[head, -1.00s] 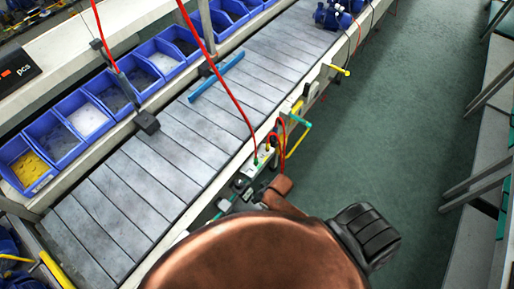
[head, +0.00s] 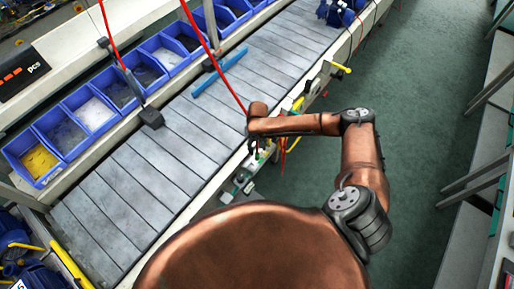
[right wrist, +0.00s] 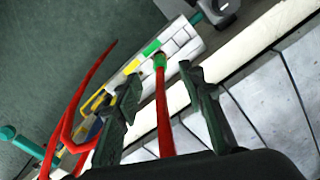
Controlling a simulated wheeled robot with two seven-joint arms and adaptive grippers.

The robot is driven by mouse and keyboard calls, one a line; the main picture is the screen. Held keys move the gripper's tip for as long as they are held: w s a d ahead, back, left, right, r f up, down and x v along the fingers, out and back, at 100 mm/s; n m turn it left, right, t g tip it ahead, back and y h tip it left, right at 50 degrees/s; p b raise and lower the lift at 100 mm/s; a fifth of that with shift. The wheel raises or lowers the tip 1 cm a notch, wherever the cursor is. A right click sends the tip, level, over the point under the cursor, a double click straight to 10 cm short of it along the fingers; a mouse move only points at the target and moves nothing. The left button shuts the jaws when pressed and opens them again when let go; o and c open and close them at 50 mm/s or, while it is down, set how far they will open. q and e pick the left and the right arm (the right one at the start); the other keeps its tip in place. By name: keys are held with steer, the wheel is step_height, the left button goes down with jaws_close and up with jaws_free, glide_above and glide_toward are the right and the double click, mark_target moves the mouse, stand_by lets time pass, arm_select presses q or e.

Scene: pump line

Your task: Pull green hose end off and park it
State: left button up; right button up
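The green hose end (right wrist: 160,62) sits on a pale block (right wrist: 188,42) with green and yellow marks in the right wrist view. A red hose (right wrist: 164,115) runs from it toward my wrist. My right gripper (right wrist: 162,97) is open, with one dark finger on each side of the hose just below the green end. Neither finger clearly touches it. In the head view my right gripper (head: 257,150) is at the conveyor's side rail, over the block, and partly hidden by my arm. My left gripper is not in view.
Another red hose (right wrist: 70,128) loops beside the block, near yellow parts (right wrist: 97,99) and a teal-ended piece (right wrist: 9,132). The conveyor (head: 150,180) holds a blue bar (head: 219,73). Blue bins (head: 95,112) line its far side. Green floor to the right is open.

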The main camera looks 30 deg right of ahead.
mark_target(258, 153)
steer(key=shift+f, duration=3.85)
steer(key=shift+c, duration=0.5)
jaws_close()
